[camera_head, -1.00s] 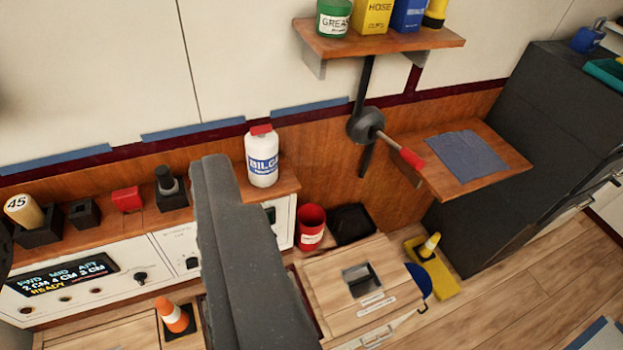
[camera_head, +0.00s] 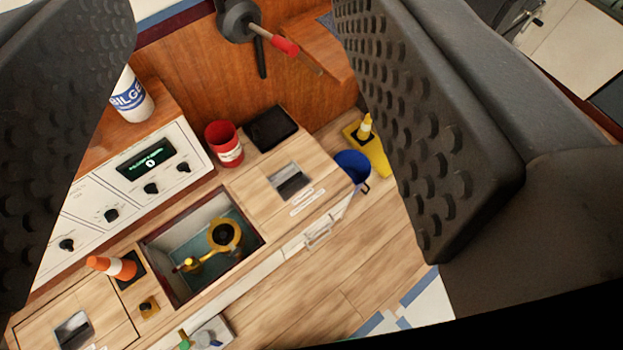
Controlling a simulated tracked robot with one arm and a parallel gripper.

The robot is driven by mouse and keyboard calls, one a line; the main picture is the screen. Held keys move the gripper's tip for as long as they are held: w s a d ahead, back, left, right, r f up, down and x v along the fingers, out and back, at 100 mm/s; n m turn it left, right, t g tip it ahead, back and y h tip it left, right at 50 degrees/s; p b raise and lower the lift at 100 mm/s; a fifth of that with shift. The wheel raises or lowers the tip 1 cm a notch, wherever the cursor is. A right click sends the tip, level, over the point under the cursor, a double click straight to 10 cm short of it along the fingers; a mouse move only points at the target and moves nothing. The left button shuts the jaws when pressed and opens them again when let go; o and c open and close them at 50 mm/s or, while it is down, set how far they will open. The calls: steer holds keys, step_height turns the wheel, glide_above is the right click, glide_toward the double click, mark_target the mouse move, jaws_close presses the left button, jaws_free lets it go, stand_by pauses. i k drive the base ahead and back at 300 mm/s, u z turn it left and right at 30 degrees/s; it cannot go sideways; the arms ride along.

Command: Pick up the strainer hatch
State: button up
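Two pale wooden hatches with dark recessed grips show. One hatch (camera_head: 262,192) lies right of an open well, with a small white label too small to read. The other hatch (camera_head: 38,328) lies at the lower left, cut by the frame edge. I cannot tell which is the strainer hatch. The open well (camera_head: 172,292) between them holds a yellow ring-shaped fitting (camera_head: 238,236) with a dark centre. My gripper (camera_head: 228,280) is open and empty, its dark studded fingers wide apart at the left and right of the view, in front of the hatches.
A red cup (camera_head: 226,150) and black tray (camera_head: 272,128) sit behind the right hatch. A blue bucket (camera_head: 352,168) and yellow stand (camera_head: 376,152) are to its right. A white control panel (camera_head: 120,190) is at left.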

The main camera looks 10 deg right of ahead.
mark_target(286, 185)
steer(key=u, duration=1.8)
steer(key=k, duration=1.1)
steer(key=z, duration=1.35)
steer(key=i, duration=1)
